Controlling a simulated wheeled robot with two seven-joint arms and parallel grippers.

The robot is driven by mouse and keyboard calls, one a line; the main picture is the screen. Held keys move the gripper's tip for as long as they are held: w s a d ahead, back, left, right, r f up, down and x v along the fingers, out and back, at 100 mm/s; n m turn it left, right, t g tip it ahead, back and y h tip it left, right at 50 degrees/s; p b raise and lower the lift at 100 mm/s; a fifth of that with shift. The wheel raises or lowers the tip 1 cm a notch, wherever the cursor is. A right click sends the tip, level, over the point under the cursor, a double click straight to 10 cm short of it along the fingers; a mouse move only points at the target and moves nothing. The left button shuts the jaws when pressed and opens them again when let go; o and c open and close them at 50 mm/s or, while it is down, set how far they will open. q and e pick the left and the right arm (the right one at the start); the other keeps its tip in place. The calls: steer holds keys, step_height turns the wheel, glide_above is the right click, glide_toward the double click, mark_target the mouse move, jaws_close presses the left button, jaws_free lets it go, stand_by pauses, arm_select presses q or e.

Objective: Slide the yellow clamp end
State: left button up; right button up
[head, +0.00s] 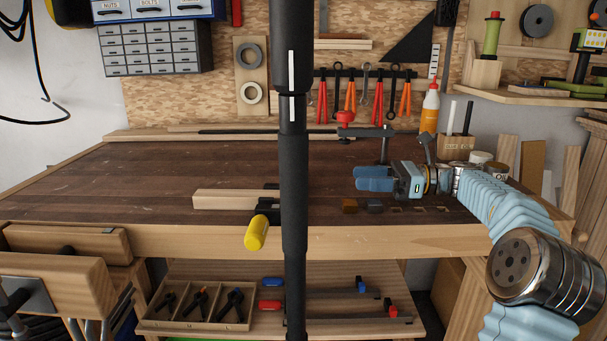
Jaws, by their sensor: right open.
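The yellow clamp end (256,232) is a rounded yellow handle. It hangs at the front edge of the workbench, angled down towards me. The black clamp body (267,207) sits on the bench edge beside a pale wooden block (225,199). Its right part is hidden behind a dark upright column. My right gripper (358,178) reaches in from the right, over the right half of the bench. Its blue fingers are apart, point left and hold nothing. It is well to the right of the clamp and apart from it. My left gripper is out of view.
A red-tipped clamp (345,118) stands near the back of the workbench (130,190). Jars and a glue bottle (430,110) stand at the right. The bench's left half is mostly clear.

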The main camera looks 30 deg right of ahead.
steer(key=x, duration=1.2)
steer(key=shift+w+a, duration=0.15)
steer(key=shift+a, duration=0.25)
jaws_close()
